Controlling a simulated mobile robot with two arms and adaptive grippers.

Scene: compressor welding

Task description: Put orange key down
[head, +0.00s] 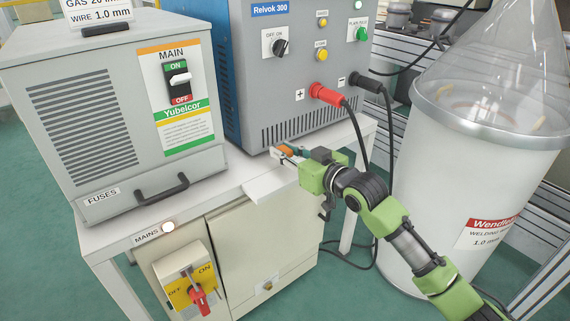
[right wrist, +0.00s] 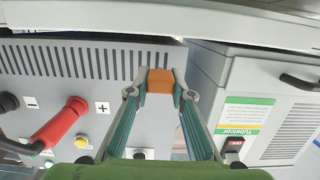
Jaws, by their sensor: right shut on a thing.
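My right gripper (head: 289,153) comes in from the right in the head view, close over the white table top in front of the blue power unit. It is shut on the orange key (head: 283,152), a small orange block. In the right wrist view the orange key (right wrist: 160,82) sits between the two fingertips of my right gripper (right wrist: 160,92). I cannot tell whether the key touches the table top. My left gripper is not in view.
The white table (head: 262,170) carries a grey fuse box (head: 110,110) at left and the blue Relvok unit (head: 290,70) behind. A large white drum (head: 450,180) stands at right. Bare table lies between the boxes and the front edge.

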